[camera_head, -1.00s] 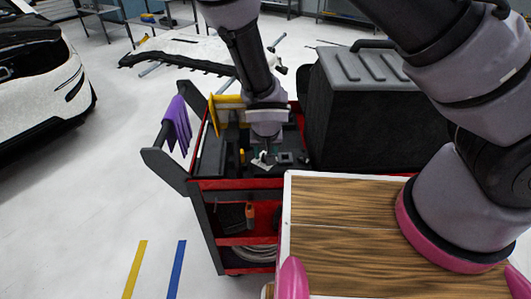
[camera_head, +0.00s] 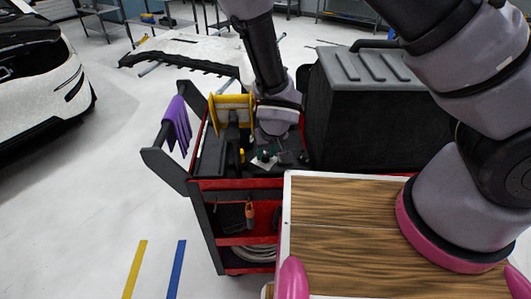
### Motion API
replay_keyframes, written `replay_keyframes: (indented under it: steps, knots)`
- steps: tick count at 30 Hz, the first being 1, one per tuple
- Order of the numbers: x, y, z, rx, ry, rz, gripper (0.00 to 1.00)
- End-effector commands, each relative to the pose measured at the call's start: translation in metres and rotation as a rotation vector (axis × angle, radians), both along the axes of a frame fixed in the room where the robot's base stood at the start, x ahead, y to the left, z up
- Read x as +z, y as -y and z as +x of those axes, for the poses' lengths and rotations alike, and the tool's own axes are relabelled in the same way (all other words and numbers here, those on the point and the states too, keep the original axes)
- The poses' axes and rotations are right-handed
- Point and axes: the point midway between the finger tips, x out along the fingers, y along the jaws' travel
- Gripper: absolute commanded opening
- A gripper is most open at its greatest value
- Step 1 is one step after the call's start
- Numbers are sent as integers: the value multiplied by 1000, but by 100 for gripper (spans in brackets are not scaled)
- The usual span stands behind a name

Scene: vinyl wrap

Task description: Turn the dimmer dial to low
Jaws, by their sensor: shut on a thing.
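My gripper (camera_head: 267,150) points down over the top of the red and black tool cart (camera_head: 237,184). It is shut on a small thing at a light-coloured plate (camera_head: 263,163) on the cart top. This is likely the dimmer dial, but the fingers and wrist hide most of it. I cannot read its marks or its turned position.
A yellow spool holder (camera_head: 232,103) stands just left of my wrist. A large dark case (camera_head: 362,110) stands to the right. Purple cloths (camera_head: 178,124) hang on the cart handle. A white car (camera_head: 40,75) is at far left. The floor at left is clear.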

Motion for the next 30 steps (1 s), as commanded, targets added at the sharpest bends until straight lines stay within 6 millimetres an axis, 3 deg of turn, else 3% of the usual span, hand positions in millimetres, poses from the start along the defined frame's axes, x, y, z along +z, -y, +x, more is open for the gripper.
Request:
replay_keyframes:
  steps: [18,30]
  knots:
    - [1,4,4,569,-1,4,0]
    - [0,4,5,822,0,2,0]
